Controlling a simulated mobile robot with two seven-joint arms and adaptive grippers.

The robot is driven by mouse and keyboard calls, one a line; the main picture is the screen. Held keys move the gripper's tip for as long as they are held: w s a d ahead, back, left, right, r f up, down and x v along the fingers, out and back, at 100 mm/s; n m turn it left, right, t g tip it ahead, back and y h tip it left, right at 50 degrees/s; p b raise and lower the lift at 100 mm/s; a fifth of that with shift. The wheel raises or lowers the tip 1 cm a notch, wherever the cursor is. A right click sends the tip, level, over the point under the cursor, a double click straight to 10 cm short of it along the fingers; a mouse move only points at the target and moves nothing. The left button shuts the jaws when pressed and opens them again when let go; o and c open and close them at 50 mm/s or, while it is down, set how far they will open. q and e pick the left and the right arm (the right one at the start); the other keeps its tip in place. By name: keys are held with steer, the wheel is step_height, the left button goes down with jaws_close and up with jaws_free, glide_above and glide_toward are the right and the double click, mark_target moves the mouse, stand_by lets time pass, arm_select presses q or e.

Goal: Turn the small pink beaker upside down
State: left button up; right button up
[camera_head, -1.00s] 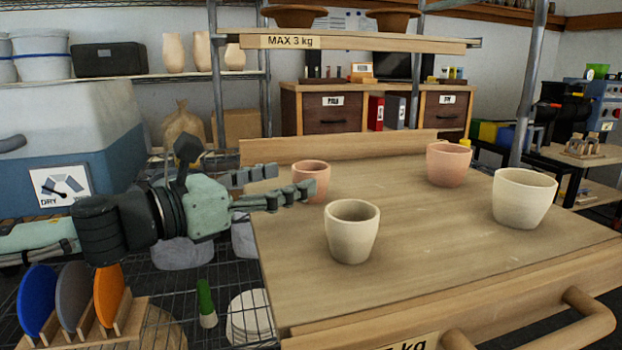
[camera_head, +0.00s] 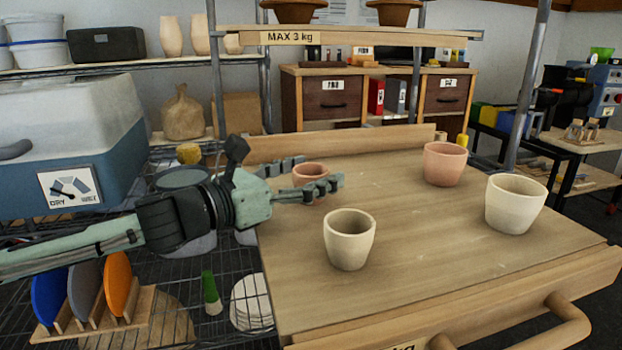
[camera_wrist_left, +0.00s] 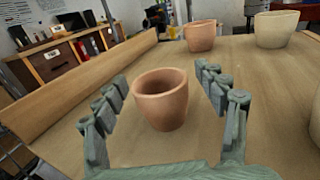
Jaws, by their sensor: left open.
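The small pink beaker (camera_head: 311,176) stands upright, mouth up, at the left back of the wooden board. My left gripper (camera_head: 318,175) is open, with one finger behind the beaker and one in front of it. In the left wrist view the small pink beaker (camera_wrist_left: 161,98) stands between the two spread fingers of my left gripper (camera_wrist_left: 163,105), with gaps on both sides. In the head view the near finger hides part of the beaker's lower side. My right gripper does not show.
A larger pink pot (camera_head: 444,165) stands at the back right of the board (camera_head: 420,270). A small cream pot (camera_head: 349,240) stands in front of my gripper, and a larger cream pot (camera_head: 515,205) stands at the right. A raised wooden edge (camera_head: 340,141) runs along the back.

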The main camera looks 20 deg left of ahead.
arm_select(q)
steer(key=c, duration=1.3)
